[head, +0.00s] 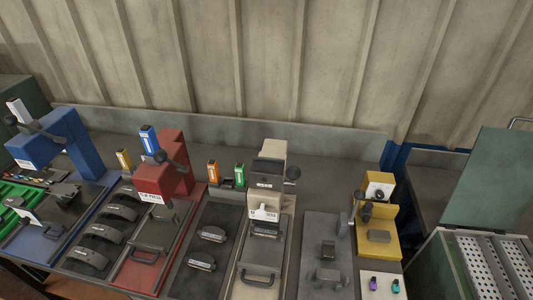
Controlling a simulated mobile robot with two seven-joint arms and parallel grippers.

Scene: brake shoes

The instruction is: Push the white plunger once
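Two white parts show in the head view, and I cannot tell for sure which is the white plunger. One is an upright white block (18,110) at the top of the blue press (75,148) at the far left. Neither of my grippers is in view, and nothing touches either block.
A red press (163,180) stands between them, with curved dark brake shoes (112,210) beside it. Small blue, yellow, orange and green upright items stand behind. A yellow fixture (379,245) is at right. A ribbed wall closes the back.

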